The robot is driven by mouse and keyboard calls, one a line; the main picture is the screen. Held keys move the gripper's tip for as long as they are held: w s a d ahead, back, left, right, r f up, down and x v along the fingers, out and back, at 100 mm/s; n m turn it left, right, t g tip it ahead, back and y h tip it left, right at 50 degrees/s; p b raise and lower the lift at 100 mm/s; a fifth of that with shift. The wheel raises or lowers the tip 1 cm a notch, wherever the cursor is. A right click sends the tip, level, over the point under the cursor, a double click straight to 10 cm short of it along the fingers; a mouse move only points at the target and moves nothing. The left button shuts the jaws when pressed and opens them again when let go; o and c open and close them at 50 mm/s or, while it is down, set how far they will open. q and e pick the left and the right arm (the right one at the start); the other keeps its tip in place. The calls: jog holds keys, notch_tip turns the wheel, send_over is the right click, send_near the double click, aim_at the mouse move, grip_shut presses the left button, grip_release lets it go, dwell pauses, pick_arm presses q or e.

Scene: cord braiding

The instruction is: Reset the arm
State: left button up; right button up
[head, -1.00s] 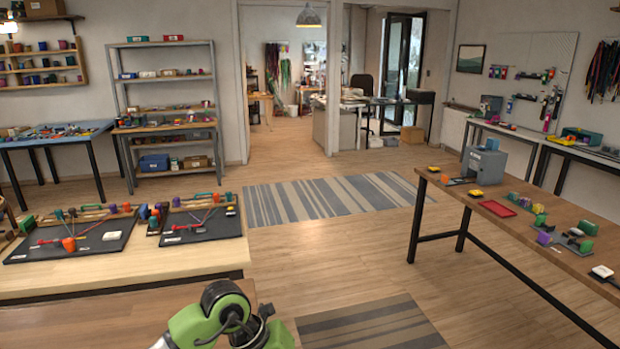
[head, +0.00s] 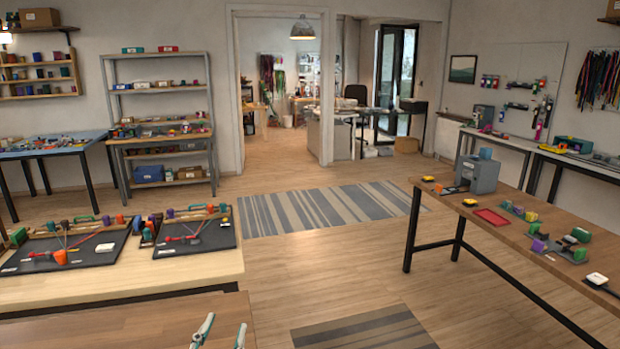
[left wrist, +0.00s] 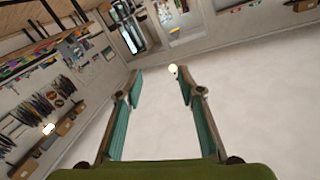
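My left gripper (head: 225,322) shows at the bottom edge of the head view, where only its two pale teal fingers are in the picture. The fingers stand apart with nothing between them. In the left wrist view the same gripper (left wrist: 158,74) is open and empty, its two teal fingers spread. Beyond them are pale wall or ceiling and shelving, at a tilt. My right gripper is in neither view.
A wooden table (head: 130,318) is at the lower left, with two dark braiding boards (head: 60,265) (head: 195,245) behind it. A long wooden bench (head: 470,225) stands at the right. The floor (head: 330,265) between has striped rugs and is clear.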

pick_arm(q)
jog(key=s+a+f+n+g+y, duration=0.1)
jog(key=s+a+f+g, duration=0.3)
jog(key=f, duration=0.4)
jog(key=s+a+f+n+g+y, duration=0.1)
jog(key=s+f+n+g, duration=0.15)
jog(key=s+f, duration=0.5)
jog(key=s+f+g+h, duration=0.1)
jog(key=s+f+g, duration=0.3)
jog(key=s, duration=0.4)
jog(key=s+f+g+h, duration=0.1)
jog(key=s+f+g, duration=0.3)
jog(key=s, duration=0.4)
notch_tip(320, 180, down, 25)
jog(key=m, duration=0.1)
jog(key=s+a+f+g, duration=0.2)
jog(key=s+f, duration=1.5)
jog(key=s, duration=0.1)
jog(key=shift+s+a+f+y, duration=0.25)
jog(key=shift+f+y, duration=0.05)
jog(key=shift+f, duration=0.1)
